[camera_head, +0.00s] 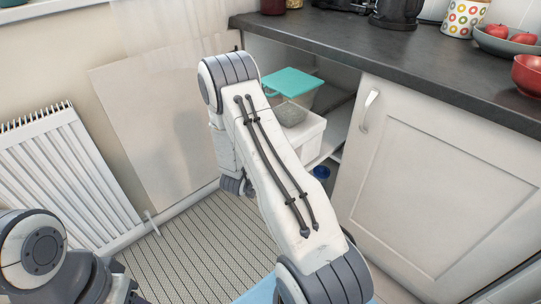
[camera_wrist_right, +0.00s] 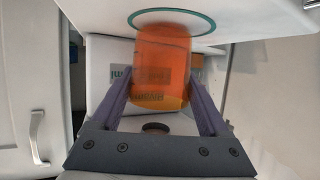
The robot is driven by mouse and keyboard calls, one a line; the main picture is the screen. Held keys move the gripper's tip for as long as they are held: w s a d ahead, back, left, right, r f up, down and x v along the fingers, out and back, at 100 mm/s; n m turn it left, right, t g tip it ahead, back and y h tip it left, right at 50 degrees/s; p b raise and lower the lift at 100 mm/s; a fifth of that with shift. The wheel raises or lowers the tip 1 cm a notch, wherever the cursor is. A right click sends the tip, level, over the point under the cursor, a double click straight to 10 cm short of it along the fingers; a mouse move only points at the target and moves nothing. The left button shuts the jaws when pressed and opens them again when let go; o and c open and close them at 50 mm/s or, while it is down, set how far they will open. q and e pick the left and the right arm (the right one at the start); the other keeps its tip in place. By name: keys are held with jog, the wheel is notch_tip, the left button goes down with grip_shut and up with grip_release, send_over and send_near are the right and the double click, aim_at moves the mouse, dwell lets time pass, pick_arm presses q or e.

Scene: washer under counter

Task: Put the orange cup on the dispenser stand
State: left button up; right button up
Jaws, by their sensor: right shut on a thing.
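The orange cup (camera_wrist_right: 165,62) is translucent and sits between the fingers of my right gripper (camera_wrist_right: 162,82) in the right wrist view. My right gripper is shut on it from both sides. The top end of the cup in that picture overlaps a white round surface with a green rim (camera_wrist_right: 200,21); I cannot tell whether they touch, or whether this is the dispenser stand. In the head view my right arm reaches toward the open space under the counter and hides its gripper and the cup. Only my left arm's links show at the lower left there, not its gripper.
A white box (camera_head: 309,138) and a clear container with a teal lid (camera_head: 293,82) stand in the open space under the dark counter (camera_head: 330,36). A white cabinet door (camera_head: 440,170) is to the right. A radiator (camera_head: 65,175) stands left. Bowls and jars stand on the counter.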

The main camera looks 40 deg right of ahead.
jog(key=shift+f, duration=0.25)
jog(key=o, duration=1.3)
jog(key=shift+r, duration=0.35)
jog(key=shift+p+v, duration=1.35)
jog(key=shift+v, duration=4.6)
